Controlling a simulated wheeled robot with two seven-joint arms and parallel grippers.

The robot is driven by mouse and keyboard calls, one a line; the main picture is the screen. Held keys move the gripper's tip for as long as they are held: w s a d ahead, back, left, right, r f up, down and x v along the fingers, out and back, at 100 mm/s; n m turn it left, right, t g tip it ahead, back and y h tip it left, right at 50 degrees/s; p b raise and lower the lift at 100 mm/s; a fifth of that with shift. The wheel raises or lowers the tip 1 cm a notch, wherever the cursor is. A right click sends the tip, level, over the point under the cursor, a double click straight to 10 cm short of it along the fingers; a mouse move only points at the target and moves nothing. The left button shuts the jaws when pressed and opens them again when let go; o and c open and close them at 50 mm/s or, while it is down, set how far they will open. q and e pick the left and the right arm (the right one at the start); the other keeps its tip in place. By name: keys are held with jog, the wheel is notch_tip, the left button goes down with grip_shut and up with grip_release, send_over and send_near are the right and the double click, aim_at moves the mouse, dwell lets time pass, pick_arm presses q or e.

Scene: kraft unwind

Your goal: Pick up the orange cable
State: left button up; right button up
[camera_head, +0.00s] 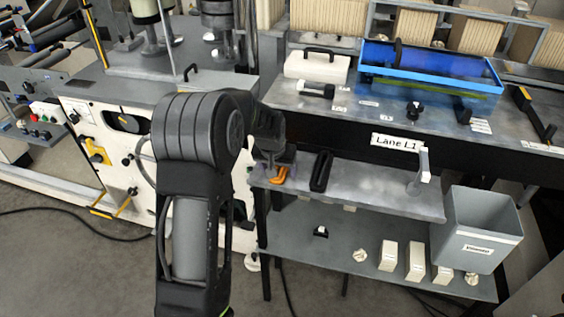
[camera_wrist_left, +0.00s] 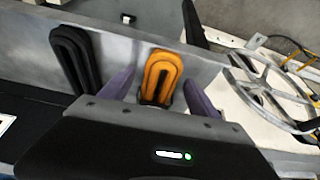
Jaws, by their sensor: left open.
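The orange cable (camera_wrist_left: 163,75) is a coiled loop lying on the grey shelf, seen in the left wrist view between my left gripper's two purple-tinted fingers. In the head view only a small part of the orange cable (camera_head: 279,175) shows below my gripper. My left gripper (camera_head: 274,168) is open, with its fingers on either side of the coil; I cannot tell whether they touch it. It also shows in the left wrist view (camera_wrist_left: 158,92). My left arm hides part of the shelf's left end. My right gripper is not in view.
A black coiled cable (camera_head: 321,171) lies to the right of the orange one on the shelf (camera_head: 375,195); it also shows in the wrist view (camera_wrist_left: 75,58). A grey bin (camera_head: 478,235) and several small boxes stand on the lower shelf. The workbench edge (camera_head: 350,125) is above.

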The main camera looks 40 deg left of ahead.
pick_arm(q)
jog(key=shift+c, duration=0.3)
jog(key=c, duration=1.4)
jog(key=shift+r, duration=0.2)
notch_tip(320, 180, up, 18)
jog(key=shift+f+b, duration=0.15)
jog(key=shift+b, duration=0.85)
